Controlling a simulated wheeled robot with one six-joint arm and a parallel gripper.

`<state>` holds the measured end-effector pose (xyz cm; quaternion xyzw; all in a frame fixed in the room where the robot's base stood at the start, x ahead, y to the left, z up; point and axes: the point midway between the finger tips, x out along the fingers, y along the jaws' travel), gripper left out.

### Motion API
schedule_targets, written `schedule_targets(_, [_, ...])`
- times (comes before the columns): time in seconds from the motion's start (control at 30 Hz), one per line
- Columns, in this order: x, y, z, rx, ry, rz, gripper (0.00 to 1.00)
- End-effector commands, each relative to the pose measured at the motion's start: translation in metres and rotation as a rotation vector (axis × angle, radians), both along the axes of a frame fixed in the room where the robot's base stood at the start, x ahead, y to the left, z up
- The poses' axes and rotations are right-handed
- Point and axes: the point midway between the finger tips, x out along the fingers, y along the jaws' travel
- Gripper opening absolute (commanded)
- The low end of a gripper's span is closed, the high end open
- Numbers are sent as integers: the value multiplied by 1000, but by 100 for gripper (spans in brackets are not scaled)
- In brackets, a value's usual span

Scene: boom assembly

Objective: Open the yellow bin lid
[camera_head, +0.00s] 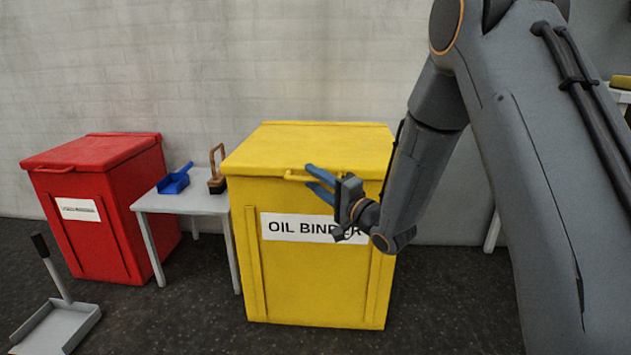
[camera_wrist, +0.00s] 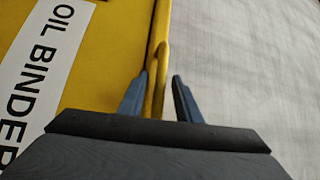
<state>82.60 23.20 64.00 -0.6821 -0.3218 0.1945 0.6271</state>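The yellow bin (camera_head: 275,285) stands on the floor against the wall, with an "OIL BINDER" label on its front. Its yellow lid (camera_head: 310,142) is closed. A yellow handle (camera_head: 298,177) sticks out along the lid's front edge. My gripper (camera_head: 315,176) is at the right part of this handle, its two blue fingers apart. In the wrist view the handle (camera_wrist: 159,80) runs between the open fingers (camera_wrist: 160,95), nearer the left finger. A gap shows between the handle and the right finger.
A red bin (camera_head: 100,235) with a closed lid stands at the left. Between the bins, a small grey table (camera_head: 190,203) holds a blue dustpan (camera_head: 175,180) and a brush (camera_head: 217,180). A long-handled grey dustpan (camera_head: 62,318) stands on the floor at the front left.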

Motion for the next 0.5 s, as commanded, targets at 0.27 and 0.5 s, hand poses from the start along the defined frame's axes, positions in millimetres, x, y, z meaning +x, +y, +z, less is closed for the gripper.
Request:
schedule_targets(0.27, [0,0,0,0,0,0,0])
schedule_targets(0.5, [0,0,1,-1,2,0,0])
